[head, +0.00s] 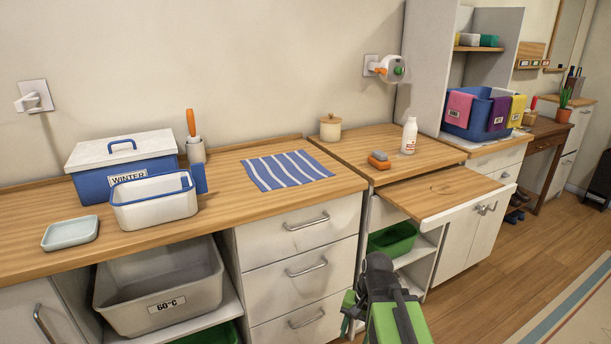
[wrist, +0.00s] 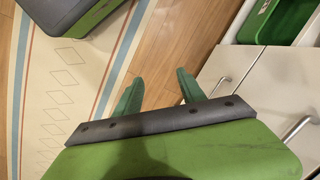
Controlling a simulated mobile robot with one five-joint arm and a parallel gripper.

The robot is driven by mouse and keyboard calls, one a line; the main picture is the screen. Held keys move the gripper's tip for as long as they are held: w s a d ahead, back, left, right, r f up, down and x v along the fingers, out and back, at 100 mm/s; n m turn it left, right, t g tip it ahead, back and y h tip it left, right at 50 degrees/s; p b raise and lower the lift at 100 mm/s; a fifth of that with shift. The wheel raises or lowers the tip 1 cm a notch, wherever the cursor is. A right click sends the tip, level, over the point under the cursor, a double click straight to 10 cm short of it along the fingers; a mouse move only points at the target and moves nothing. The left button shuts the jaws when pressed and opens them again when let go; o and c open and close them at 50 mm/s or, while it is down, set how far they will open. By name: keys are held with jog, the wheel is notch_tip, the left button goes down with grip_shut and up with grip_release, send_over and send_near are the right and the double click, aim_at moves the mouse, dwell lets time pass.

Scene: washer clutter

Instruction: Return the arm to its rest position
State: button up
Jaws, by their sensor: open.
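My gripper (wrist: 158,92) shows in the wrist view as two green fingers, spread apart with nothing between them. Wooden floor lies beyond the fingertips. In the head view my green and dark arm is at the bottom centre, in front of the cabinets. There the gripper (head: 350,312) shows only in part at the arm's left side, and the arm hides the rest.
A pulled-out wooden board (head: 445,193) juts out above and right of my arm. A green bin (head: 393,239) sits on the open shelf behind it. Drawers (head: 303,262) stand to the left. Wooden floor (head: 500,285) is clear to the right, with a striped rug (head: 585,310).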

jog(key=w+d+r+n+h+p, duration=0.1)
jog(key=d+r+n+p, duration=0.2)
jog(key=r+p, duration=2.1)
jog(key=shift+d+r+n+t+h+p, duration=0.25)
jog(key=shift+n+p, duration=0.2)
jog(key=shift+n, duration=0.25)
